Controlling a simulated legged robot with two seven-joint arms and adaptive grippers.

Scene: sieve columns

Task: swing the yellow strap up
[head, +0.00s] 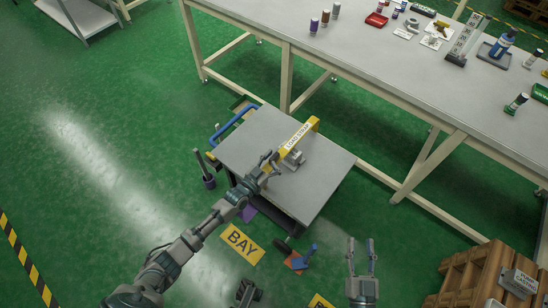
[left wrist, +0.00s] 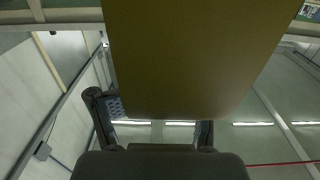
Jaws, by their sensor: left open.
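The yellow strap (head: 314,124) with a white label lies low over the grey top of a small cart (head: 240,150), running toward my left gripper. A grey metal fitting (head: 293,158) sits beside it. My left gripper (head: 272,163) is open at the strap's near end; whether it touches the strap is unclear. In the left wrist view, a broad dull-yellow face (left wrist: 190,60), likely the strap, fills the upper middle, its lower edge between the open fingers (left wrist: 155,125). My right gripper (head: 361,248) is open and empty, right of and nearer than the cart.
A long workbench (head: 380,65) with several bottles and trays stands behind the cart. A wooden crate (head: 475,275) is at lower right.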

